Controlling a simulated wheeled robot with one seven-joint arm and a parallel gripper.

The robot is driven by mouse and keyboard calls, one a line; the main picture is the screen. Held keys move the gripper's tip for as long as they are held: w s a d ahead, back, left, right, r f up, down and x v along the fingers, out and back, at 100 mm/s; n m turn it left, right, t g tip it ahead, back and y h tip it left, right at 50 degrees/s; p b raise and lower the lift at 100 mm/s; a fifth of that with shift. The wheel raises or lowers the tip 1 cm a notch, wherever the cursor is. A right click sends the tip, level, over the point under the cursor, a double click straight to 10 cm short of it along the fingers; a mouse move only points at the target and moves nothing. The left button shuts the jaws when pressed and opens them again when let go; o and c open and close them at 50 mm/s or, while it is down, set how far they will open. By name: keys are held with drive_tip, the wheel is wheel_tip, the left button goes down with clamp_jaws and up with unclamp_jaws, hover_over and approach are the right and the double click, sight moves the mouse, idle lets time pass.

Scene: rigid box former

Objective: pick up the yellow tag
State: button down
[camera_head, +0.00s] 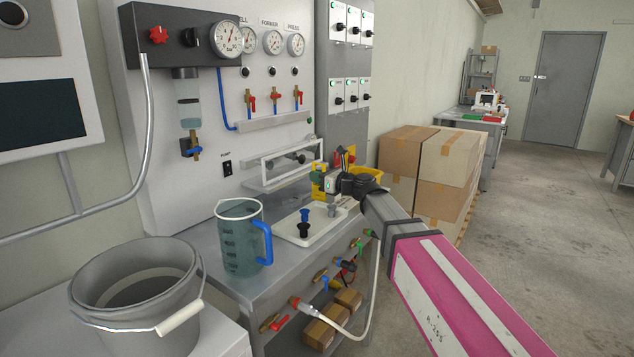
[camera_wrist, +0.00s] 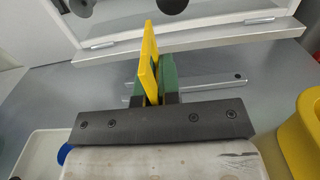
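The yellow tag (camera_wrist: 149,58) is a thin flat plate, seen nearly edge-on and slightly tilted in the wrist view. It stands between the two green fingers of my gripper (camera_wrist: 155,80), which are close together and appear shut on it. The tag's lower end is partly hidden between the fingers. In the head view my gripper (camera_head: 328,183) is small, above the far end of the grey bench, with yellow (camera_head: 317,174) showing at its tip. Contact on both faces of the tag is hard to see at this size.
A white tray (camera_head: 285,228) with dark and blue stoppers lies on the bench. A measuring jug (camera_head: 240,240) stands to its left, and a grey bucket (camera_head: 128,290) is nearer. A yellow bin (camera_wrist: 305,140) is close on the right. A white frame (camera_wrist: 200,32) is just ahead.

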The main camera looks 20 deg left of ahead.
wheel_tip(320, 180, up, 3)
drive_tip(key=shift+f, duration=0.2)
drive_tip(key=s+d+r, duration=0.7)
drive_tip(key=s+d, duration=0.1)
drive_tip(key=shift+s+r, duration=0.15)
drive_tip(key=shift+s, duration=0.1)
